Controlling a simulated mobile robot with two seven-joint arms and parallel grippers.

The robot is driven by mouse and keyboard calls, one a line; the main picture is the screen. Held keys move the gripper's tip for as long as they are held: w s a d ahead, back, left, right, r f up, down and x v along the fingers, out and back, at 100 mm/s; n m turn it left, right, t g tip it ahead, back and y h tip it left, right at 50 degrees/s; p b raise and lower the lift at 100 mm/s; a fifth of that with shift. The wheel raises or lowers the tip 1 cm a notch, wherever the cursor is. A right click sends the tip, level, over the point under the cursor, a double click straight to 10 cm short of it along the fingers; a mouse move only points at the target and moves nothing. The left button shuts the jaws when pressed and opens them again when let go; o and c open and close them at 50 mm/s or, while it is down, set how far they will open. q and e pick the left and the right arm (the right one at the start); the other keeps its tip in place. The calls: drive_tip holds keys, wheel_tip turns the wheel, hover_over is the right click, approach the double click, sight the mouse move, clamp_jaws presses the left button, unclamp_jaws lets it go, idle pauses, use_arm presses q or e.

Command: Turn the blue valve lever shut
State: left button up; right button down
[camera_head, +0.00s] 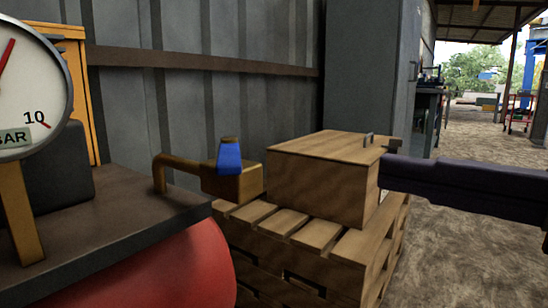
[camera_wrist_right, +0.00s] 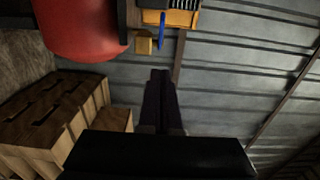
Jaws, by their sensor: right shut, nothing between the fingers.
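The blue valve lever (camera_head: 229,157) sits on a brass valve body (camera_head: 238,184) at the end of a bent brass pipe, in the middle left of the head view. The lever stands roughly upright there. In the right wrist view the lever (camera_wrist_right: 161,30) is a thin blue strip beside the brass body (camera_wrist_right: 144,43), ahead of my fingers. My right gripper (camera_head: 381,142) is at the far right edge of the wooden box, well right of the lever and apart from it. Its fingers (camera_wrist_right: 161,75) are together and empty in the wrist view. My left gripper is not seen.
A wooden box (camera_head: 321,184) on stacked pallets (camera_head: 290,238) stands between my right gripper and the valve. A red tank (camera_head: 165,275) with a dark top and a pressure gauge (camera_head: 30,80) is at left. A corrugated wall (camera_head: 240,100) runs behind. Open ground lies right.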

sight(229, 155)
drive_tip(key=s+a+p+x, duration=0.1)
drive_tip(key=s+p+x, duration=0.1)
drive_tip(key=x, duration=0.8)
drive_tip(key=shift+a+p, duration=0.35)
